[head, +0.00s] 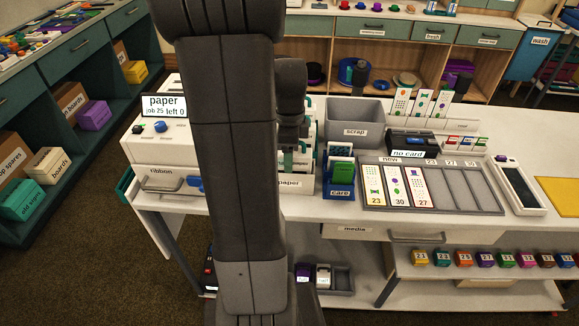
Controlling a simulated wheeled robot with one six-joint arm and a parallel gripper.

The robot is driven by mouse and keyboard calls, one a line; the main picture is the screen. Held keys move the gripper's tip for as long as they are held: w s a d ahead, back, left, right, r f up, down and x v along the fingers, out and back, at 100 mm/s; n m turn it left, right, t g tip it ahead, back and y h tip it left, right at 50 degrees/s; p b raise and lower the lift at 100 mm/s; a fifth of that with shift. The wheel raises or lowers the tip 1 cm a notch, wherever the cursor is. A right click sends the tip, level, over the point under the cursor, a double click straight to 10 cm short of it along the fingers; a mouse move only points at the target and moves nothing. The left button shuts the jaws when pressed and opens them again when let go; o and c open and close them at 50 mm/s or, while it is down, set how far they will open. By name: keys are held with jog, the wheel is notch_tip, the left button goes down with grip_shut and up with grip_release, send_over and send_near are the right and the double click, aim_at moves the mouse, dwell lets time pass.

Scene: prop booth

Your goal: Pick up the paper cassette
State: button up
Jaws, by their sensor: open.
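A white rack labelled "paper" (290,183) stands on the counter just right of the white printer (160,140). Upright pieces with green edges, which look like the paper cassette (306,160) or several of them, show in it; my arm hides much of the rack. My gripper (289,150) points down over the rack, close to the green parts. It is open. Its fingertips are small and partly hidden, and I cannot tell whether they touch a green edge or stand around one. The printer's screen reads "paper, job 25, left 0".
Right of the rack stand a blue "care" box (341,178), a grey scrap bin (356,120), a black card device (408,143) and a grey card tray (480,190). A drawer handle (160,183) juts from the printer's front.

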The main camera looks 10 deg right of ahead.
grip_shut()
jog(key=shift+r, duration=0.2)
notch_tip(320, 180, up, 28)
jog(key=p, duration=0.1)
dwell(0.7)
jog(key=shift+f, duration=0.15)
